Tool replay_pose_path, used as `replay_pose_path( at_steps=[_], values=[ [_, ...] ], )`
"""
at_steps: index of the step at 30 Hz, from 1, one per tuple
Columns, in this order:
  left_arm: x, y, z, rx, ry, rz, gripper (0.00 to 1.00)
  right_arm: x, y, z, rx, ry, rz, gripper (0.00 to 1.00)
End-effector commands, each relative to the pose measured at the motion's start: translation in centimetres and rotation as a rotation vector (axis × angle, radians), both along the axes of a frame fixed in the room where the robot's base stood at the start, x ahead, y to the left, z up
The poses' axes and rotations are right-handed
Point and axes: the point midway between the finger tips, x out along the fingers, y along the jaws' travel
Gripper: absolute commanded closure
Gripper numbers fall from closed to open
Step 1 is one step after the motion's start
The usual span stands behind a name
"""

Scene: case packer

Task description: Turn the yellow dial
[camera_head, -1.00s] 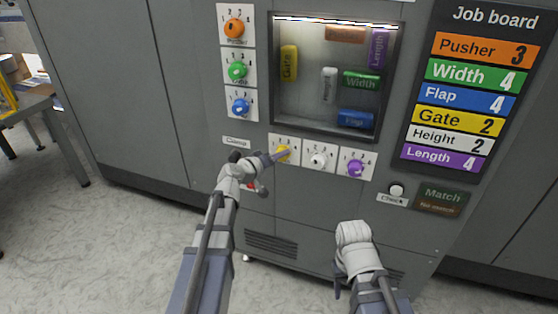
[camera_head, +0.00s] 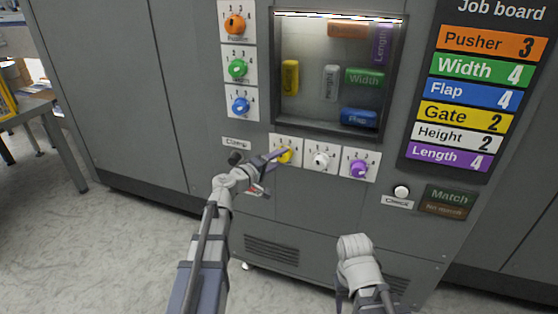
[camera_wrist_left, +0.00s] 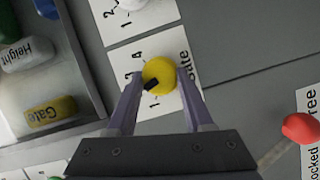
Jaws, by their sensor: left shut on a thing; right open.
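The yellow dial (camera_head: 285,156) sits on a white numbered plate below the window of the grey machine. In the left wrist view the dial (camera_wrist_left: 160,72) shows a black pointer mark toward the lower left. The 3 and 4 show beside it; the number it points at cannot be told. My left gripper (camera_head: 278,157) is shut on the dial, one finger on each side. Its fingers (camera_wrist_left: 158,85) also show in the left wrist view. My right gripper (camera_head: 354,246) hangs low before the machine, open and empty; its fingertips are hard to make out.
The white dial (camera_head: 320,160) and purple dial (camera_head: 359,169) sit right of the yellow one. A red knob (camera_wrist_left: 301,127) is near the left gripper. The window holds a yellow block (camera_head: 290,77) among others. The job board (camera_head: 480,95) reads Gate 2.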

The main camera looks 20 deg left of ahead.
Motion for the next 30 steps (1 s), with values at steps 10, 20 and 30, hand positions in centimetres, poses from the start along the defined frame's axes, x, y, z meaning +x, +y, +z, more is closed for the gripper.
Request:
replay_pose_path(
  at_steps=[10,20,30],
  values=[
    [0.42,0.06,0.16,-0.013,-0.002,0.002,1.0,0.0,0.0,0.0,0.0,0.0,0.0,0.5],
    [0.43,0.08,0.11,-0.01,-0.001,0.003,0.24,0.0,0.0,-0.01,0.0,0.0,0.0,0.5],
    [0.13,0.07,0.05,-0.009,0.0,0.002,0.18,0.0,0.0,-0.03,0.0,0.0,0.0,0.5]
  ],
)
